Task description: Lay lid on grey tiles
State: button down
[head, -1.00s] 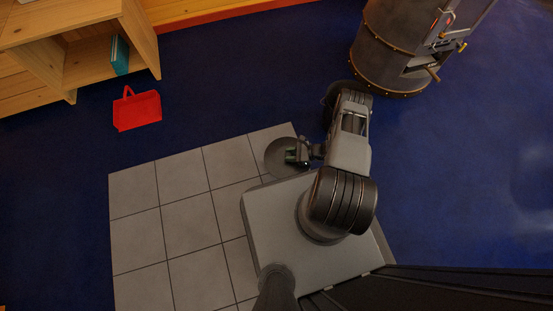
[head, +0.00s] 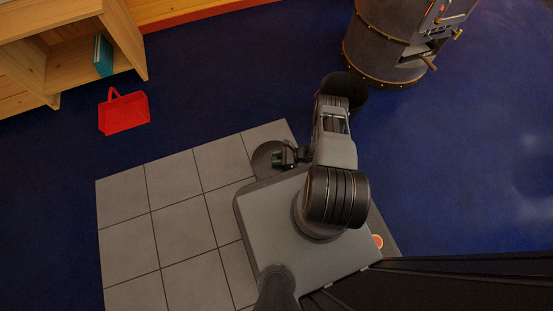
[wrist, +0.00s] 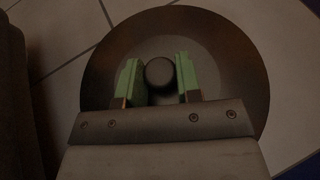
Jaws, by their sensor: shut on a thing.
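The lid is a dark round disc with a black knob in its middle. In the head view the lid (head: 263,155) is over the top right part of the grey tiles (head: 170,215), beside my base. My gripper (head: 281,156) reaches it from the right. In the wrist view the green fingers of my gripper (wrist: 160,77) stand either side of the knob (wrist: 159,72), shut on it, and the lid (wrist: 235,65) spreads out around them. Tile seams show past its rim. I cannot tell whether the lid touches the tiles or hangs just above.
A red bag (head: 124,113) stands on the blue floor (head: 215,75) at the upper left, near a wooden shelf (head: 120,35) holding a teal book (head: 103,55). A dark metal stove (head: 385,45) stands at the upper right. The tiles left of the lid are bare.

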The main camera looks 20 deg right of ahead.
jog(key=shift+f, duration=0.1)
jog(key=c, duration=0.8)
grip_release()
